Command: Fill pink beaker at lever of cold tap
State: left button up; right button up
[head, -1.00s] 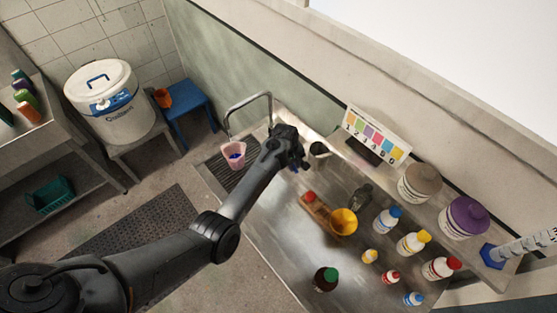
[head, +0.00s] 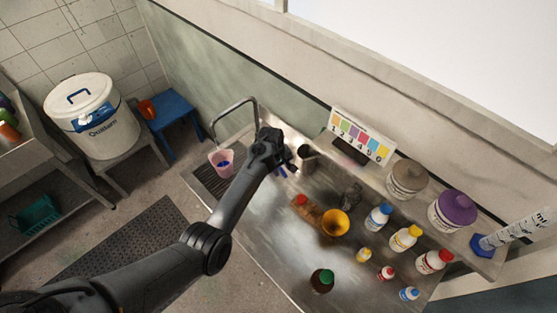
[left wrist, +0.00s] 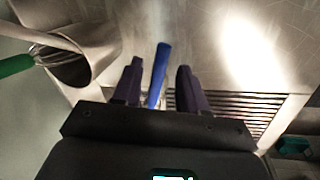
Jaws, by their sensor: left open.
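The pink beaker (head: 221,158) stands upright on the drain grate, below the spout of the curved metal tap (head: 235,106). A blue patch shows in it; I cannot tell what it is. My left gripper (head: 284,166) is open at the near side of the tap's base. In the left wrist view its two dark fingers (left wrist: 158,82) stand either side of a blue lever (left wrist: 160,68). Whether they touch it I cannot tell. The tap's base is partly hidden by my left arm. My right gripper is not in view.
A metal pot (head: 307,157) stands close to the gripper; a green-handled whisk (left wrist: 18,65) shows in the left wrist view. A yellow bowl (head: 335,223), a glass jar and several bottles stand to the right. The steel counter's front middle (head: 265,235) is clear.

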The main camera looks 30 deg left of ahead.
pick_arm(q)
notch_tip(320, 180, up, 10)
jog(key=s, duration=0.1)
jog(key=shift+s+a+f, duration=0.15)
jog(key=shift+s+a, duration=0.2)
jog(key=shift+a, duration=0.1)
dwell(3.5)
dwell(0.8)
dwell(0.8)
dwell(0.7)
